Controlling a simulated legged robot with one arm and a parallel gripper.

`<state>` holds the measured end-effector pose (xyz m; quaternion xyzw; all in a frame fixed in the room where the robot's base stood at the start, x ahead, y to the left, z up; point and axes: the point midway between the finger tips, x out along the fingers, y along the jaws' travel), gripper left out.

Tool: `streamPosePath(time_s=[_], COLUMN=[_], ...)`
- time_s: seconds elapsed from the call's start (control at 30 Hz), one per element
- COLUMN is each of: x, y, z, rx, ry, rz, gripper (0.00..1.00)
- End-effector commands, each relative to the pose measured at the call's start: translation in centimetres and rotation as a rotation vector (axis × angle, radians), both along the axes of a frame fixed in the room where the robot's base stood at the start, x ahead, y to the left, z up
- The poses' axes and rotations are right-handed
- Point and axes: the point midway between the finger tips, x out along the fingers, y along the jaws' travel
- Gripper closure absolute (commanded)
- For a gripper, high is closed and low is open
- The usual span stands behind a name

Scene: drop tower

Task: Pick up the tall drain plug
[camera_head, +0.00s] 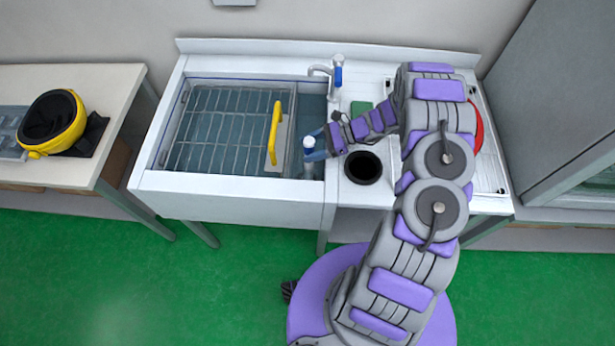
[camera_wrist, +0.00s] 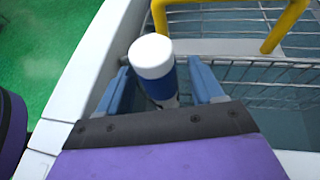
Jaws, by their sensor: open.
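The tall drain plug (camera_wrist: 153,62) has a round white top over a blue body in the wrist view. It stands upright at the sink's edge, and its white top also shows in the head view (camera_head: 309,142). My gripper (camera_wrist: 160,72) is open, with one blue finger on each side of the plug. A small gap shows beside the plug on the right; on the left I cannot tell whether the finger touches.
A wire rack (camera_head: 225,125) with a yellow handle (camera_head: 274,133) lies in the sink basin, close to the plug. A tap (camera_head: 335,75) stands behind. A round black opening (camera_head: 364,168) is in the counter at right. A side table (camera_head: 70,85) stands at left.

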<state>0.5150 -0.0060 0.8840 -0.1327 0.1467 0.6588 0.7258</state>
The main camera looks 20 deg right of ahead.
Motion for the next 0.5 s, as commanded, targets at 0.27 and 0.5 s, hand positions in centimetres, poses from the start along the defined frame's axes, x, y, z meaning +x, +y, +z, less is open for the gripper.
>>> streamPosePath(time_s=[0.27,0.5], x=[-0.02,-0.01], y=[-0.33,-0.12], z=[0.01,0.02], rx=[0.003,0.001], ry=[0.0,0.0], rz=[-0.001,0.0], gripper=[0.48,0.71])
